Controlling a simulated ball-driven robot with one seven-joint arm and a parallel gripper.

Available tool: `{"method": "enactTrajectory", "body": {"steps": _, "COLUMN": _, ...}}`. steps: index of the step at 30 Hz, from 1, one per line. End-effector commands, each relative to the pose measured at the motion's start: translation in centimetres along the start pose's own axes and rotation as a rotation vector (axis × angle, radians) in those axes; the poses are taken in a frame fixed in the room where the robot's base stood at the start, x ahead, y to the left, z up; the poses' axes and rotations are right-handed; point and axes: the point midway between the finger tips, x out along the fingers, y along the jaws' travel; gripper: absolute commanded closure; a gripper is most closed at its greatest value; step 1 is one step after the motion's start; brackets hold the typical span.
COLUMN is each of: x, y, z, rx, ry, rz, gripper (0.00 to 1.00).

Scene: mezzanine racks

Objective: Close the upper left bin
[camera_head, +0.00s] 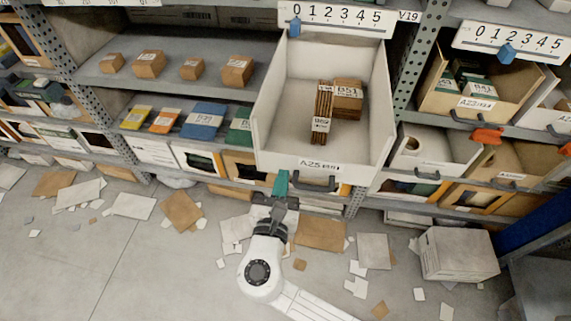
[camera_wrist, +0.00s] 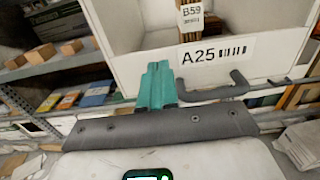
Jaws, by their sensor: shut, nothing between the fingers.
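A white bin (camera_head: 275,105) is pulled well out of the rack in the middle of the head view. Its front carries an A25 label, and a dark handle (camera_head: 318,184) is below the label. Brown cartons (camera_head: 347,98) stand inside it. The bin's front (camera_wrist: 262,48) and handle (camera_wrist: 225,88) also show in the wrist view. My gripper (camera_head: 282,180), with teal fingers, is shut and empty at the lower left of the bin's front, just left of the handle. The fingers also show in the wrist view (camera_wrist: 157,75). I cannot tell whether they touch the bin.
Shelves left of the bin hold small brown boxes (camera_head: 149,64) and coloured packets (camera_head: 204,120). Other bins (camera_head: 433,150) stand close on the right. Papers and cardboard litter the floor, with a white box (camera_head: 457,253) at lower right. The floor at left is mostly open.

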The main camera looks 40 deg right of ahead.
Motion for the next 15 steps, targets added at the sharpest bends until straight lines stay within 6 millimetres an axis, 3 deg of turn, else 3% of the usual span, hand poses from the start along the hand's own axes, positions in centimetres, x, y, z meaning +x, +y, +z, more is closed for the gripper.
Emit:
{"method": "enactTrajectory", "body": {"steps": 6, "x": 3.0, "y": 0.0, "z": 0.1, "rx": 0.001, "ry": 0.0, "rz": -0.002, "gripper": 1.0}}
{"method": "enactTrajectory", "body": {"steps": 15, "x": 4.1, "y": -0.1, "z": 0.0, "rx": 0.001, "ry": 0.0, "rz": -0.001, "gripper": 1.0}}
